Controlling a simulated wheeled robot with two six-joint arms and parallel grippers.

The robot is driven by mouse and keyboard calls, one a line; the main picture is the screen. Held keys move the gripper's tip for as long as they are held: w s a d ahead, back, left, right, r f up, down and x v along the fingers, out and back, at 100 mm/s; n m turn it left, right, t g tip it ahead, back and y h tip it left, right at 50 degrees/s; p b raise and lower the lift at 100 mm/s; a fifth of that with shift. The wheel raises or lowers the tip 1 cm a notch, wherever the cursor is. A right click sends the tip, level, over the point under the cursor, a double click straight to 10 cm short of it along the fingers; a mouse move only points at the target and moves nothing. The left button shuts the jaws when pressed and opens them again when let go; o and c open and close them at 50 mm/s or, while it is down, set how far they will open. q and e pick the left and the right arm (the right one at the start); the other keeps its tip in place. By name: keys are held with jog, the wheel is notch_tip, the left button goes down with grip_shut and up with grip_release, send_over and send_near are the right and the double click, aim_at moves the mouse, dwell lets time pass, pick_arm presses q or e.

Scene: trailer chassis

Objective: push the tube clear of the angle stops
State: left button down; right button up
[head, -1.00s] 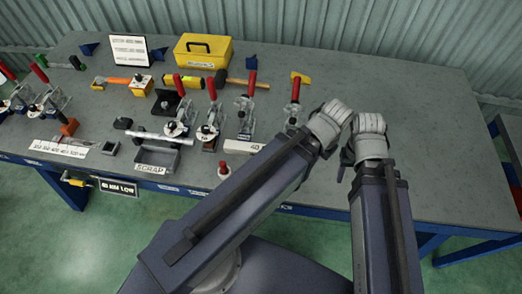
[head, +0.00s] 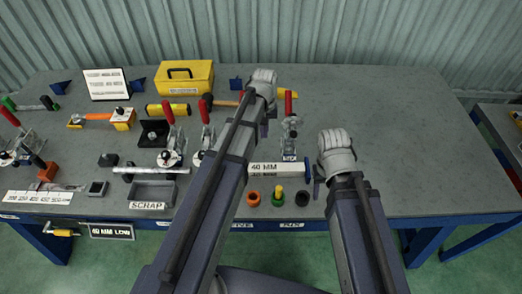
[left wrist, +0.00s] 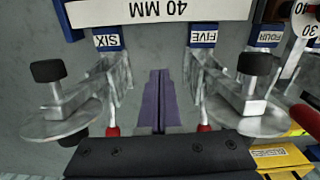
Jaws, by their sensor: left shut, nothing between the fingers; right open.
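A silver rod-like tube (head: 150,170) lies left to right behind the scrap tray in the head view. A black angle-shaped piece (head: 152,132) stands behind it; I cannot tell whether this is one of the angle stops. My left gripper (head: 262,128) is over the clamp row, well right of the tube, its fingers mostly hidden by my arm. In the left wrist view its purple fingers (left wrist: 155,88) are shut and empty, between the clamps labelled SIX (left wrist: 107,42) and FIVE (left wrist: 203,38). My right gripper (head: 317,183) is near the front edge, its fingers barely visible.
A white 40 MM plate (head: 268,168) stands before the clamps; it also shows in the left wrist view (left wrist: 160,10). The scrap tray (head: 152,206), a yellow toolbox (head: 184,80) and several red-handled clamps crowd the left. The bench's right side is clear.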

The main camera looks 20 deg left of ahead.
aim_at(265, 166)
pick_arm(q)
notch_tip(265, 166, down, 11)
jog(key=b, duration=1)
jog(key=shift+b, duration=0.4)
pick_arm(e)
notch_tip(265, 166, down, 11)
jog(key=shift+r, duration=0.1)
pick_arm(q)
jog(key=s, duration=0.2)
jog(key=s+d+r+p, duration=0.1)
jog(key=shift+s, duration=0.1)
pick_arm(e)
jog(key=shift+r, duration=0.45)
pick_arm(q)
jog(key=shift+s+d, duration=0.1)
jog(key=shift+s, duration=0.2)
jog(key=s, duration=0.2)
jog(key=shift+s+d, duration=0.35)
jog(key=shift+d, duration=0.05)
jog(key=shift+s+d, duration=0.15)
jog(key=shift+s, duration=0.05)
jog(key=shift+w, duration=0.1)
